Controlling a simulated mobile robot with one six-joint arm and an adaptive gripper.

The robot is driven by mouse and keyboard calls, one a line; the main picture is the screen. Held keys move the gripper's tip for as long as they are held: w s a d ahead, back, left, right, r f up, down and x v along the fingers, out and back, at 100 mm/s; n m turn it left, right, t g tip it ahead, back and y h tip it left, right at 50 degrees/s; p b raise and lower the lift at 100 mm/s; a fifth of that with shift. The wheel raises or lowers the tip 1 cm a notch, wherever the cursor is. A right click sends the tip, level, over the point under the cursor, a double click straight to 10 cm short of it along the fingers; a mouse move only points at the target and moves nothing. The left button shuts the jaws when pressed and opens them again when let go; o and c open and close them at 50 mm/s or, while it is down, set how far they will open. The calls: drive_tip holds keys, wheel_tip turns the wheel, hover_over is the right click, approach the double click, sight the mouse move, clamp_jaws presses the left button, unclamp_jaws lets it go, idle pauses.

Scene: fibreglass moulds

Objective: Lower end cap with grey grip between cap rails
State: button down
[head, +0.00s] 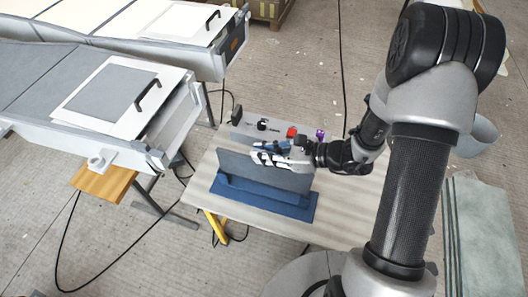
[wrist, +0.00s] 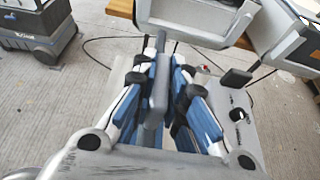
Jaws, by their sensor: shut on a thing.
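The end cap (head: 262,174) is a grey flat plate standing upright in a blue stand (head: 262,202) on the table in the head view. My gripper (head: 262,153) is at the plate's top edge, coming from the right. In the wrist view my gripper (wrist: 158,82) is shut on a grey bar, the grip (wrist: 158,95), between its blue-padded fingers. The fingers hide much of the grip. The cap's lower edge is in or against the stand; I cannot tell whether it bears on it. I cannot make out the cap rails clearly.
A long grey mould (head: 120,134) with an open right end stands left of the table (head: 345,205); a second mould (head: 205,58) is behind it. Cables run on the floor.

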sight(264, 167)
drive_tip(key=shift+f+b, duration=2.55)
drive_tip(key=shift+f, duration=0.9)
drive_tip(key=c, duration=1.5)
unclamp_jaws()
drive_tip(key=shift+c, duration=0.2)
drive_tip(key=v, duration=1.2)
